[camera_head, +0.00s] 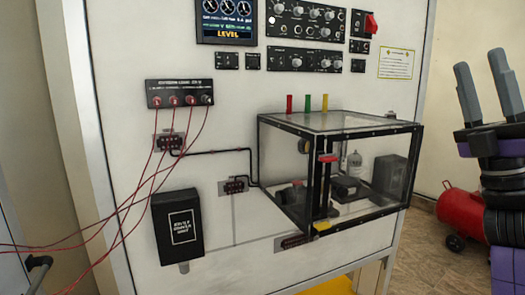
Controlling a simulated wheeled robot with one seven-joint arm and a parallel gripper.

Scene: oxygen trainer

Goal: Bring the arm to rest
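My gripper (480,66) is at the right edge of the head view, at the end of my black and purple arm. Its two grey fingers point up and stand apart, with nothing seen between them. The gripper is open and to the right of the white trainer panel (230,100), apart from it in the picture. The lower part of my arm runs out of the frame at the bottom right.
A clear black-framed box (340,122) juts from the panel. A black power unit (178,226) and a socket block (180,94) with red cables are at left. A red switch (371,24) is at the top. A red tank (460,212) stands on the floor behind my arm.

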